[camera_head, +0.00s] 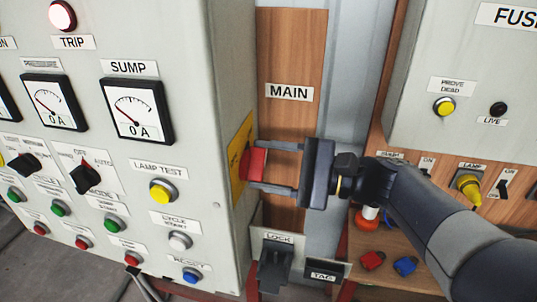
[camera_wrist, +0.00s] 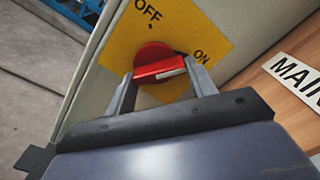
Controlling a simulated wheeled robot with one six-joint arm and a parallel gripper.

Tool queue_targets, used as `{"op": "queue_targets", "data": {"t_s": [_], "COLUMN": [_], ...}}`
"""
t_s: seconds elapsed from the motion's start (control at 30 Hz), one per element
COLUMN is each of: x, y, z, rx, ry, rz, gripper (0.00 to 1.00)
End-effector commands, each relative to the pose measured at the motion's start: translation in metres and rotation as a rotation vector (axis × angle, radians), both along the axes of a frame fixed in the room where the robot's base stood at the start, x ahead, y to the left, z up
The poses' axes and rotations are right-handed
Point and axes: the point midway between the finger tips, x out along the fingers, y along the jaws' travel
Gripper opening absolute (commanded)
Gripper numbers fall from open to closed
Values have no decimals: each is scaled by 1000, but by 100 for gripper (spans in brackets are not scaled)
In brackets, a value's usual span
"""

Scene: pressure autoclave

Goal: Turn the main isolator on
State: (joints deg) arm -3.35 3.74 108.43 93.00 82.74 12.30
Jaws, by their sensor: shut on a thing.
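The main isolator is a red rotary handle (camera_head: 254,164) on a yellow plate (camera_head: 236,165), on the side of the grey panel left of the MAIN label (camera_head: 289,92). In the wrist view the red handle (camera_wrist: 153,57) sits on the yellow plate (camera_wrist: 180,25), with OFF above and ON to the right. Its grip lies nearly crosswise, and a pale mark at its right end is nearer ON than OFF. My gripper (camera_head: 260,166) is shut on the handle, one finger on each side; both fingers also show in the wrist view (camera_wrist: 157,77).
The grey control panel (camera_head: 110,130) with gauges, knobs and buttons is close on the left. Below are a LOCK bracket (camera_head: 275,268) and TAG holder (camera_head: 325,271). Red (camera_head: 373,260) and blue (camera_head: 405,265) padlocks lie lower right. A FUSE box (camera_head: 480,70) is upper right.

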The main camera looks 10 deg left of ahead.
Motion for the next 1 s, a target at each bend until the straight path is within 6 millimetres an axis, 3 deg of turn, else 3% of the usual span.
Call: {"op": "queue_targets", "data": {"t_s": [0.33,0.93,0.97,1.0], "x": [0,0,0,0], "y": [0,0,0,0], "z": [-1,-2,-2,-2], "rx": [11,14,14,14], "ry": [163,199,199,199], "rz": [0,0,0,0], "gripper": [30,30,54,58]}}
